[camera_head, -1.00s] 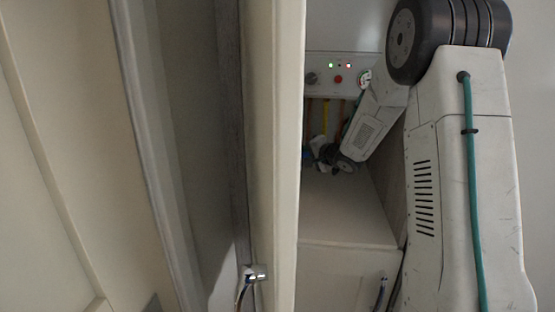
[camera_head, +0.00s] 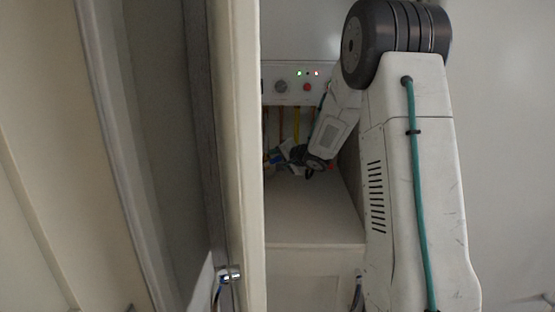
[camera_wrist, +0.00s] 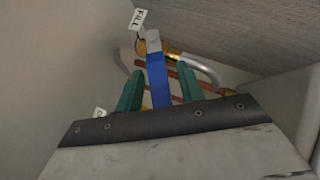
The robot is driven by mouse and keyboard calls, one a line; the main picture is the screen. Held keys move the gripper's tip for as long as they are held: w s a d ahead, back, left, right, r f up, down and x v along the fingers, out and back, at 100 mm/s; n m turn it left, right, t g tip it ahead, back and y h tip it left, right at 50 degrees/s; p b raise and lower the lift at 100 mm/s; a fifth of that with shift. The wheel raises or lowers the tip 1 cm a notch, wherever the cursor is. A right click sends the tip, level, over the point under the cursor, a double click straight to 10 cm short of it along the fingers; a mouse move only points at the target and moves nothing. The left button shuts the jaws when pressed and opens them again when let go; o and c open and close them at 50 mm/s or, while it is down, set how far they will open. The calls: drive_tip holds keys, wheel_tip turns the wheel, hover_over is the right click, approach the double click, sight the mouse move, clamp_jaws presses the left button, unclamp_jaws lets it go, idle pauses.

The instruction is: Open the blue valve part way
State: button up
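The blue valve handle (camera_wrist: 157,78) is a flat blue lever with a pale grey end, seen in the wrist view on a brass fitting (camera_wrist: 150,47). My gripper (camera_wrist: 160,68) has two green fingers, one on each side of the lever. Narrow gaps show between the fingers and the lever, so the gripper looks open around it and not clamped. The lower part of the lever is hidden behind the dark edge of my gripper. In the head view my gripper (camera_head: 285,155) is small and dim deep in the cupboard, beside a small blue patch (camera_head: 269,159).
A tag reading FILL (camera_wrist: 138,18) hangs by the fitting. A curved grey pipe (camera_wrist: 203,68) and copper pipes lie behind. Cupboard walls are close on both sides. A control panel (camera_head: 293,83) is above; a cream door edge (camera_head: 238,150) stands left. The cupboard shelf (camera_head: 310,215) is clear.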

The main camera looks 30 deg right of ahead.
drive_tip(key=v, duration=0.7)
drive_tip(key=shift+s+r, duration=0.15)
drive_tip(key=shift+s, duration=0.25)
